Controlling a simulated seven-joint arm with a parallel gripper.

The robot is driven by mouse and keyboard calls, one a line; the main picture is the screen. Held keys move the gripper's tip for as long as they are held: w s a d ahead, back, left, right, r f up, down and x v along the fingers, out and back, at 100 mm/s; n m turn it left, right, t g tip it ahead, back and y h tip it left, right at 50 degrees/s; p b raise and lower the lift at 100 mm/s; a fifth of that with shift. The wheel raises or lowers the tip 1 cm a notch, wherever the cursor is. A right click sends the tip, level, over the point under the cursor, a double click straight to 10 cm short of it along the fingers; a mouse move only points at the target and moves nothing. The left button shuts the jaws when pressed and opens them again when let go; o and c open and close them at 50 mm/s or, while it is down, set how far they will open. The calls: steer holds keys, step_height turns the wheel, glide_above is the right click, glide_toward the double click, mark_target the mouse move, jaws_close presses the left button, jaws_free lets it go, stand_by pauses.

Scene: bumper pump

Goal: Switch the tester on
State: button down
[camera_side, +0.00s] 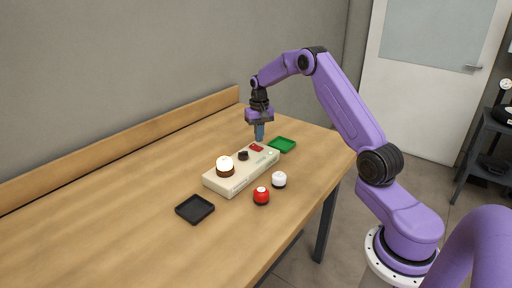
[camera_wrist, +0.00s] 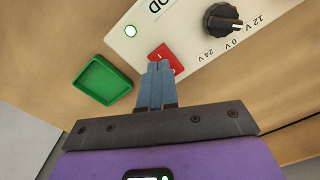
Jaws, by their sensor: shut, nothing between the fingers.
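The tester is a long cream box (camera_side: 232,181) on the table; its upper face also shows in the wrist view (camera_wrist: 188,30). A red rocker switch (camera_wrist: 163,54) sits near its far end, partly hidden behind my fingertips; it also shows in the side view (camera_side: 257,147). My gripper (camera_wrist: 160,66) is shut and empty, its blue-grey fingertips overlapping the switch in the wrist view. In the side view my gripper (camera_side: 259,138) points down just above that end; contact cannot be told. A small pale green-white light (camera_wrist: 130,31) is beside the switch.
A black knob (camera_wrist: 222,18) with 12V, 0V and 24V marks is on the tester.

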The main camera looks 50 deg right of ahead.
mark_target(259, 148)
steer(key=shift+r, duration=2.05)
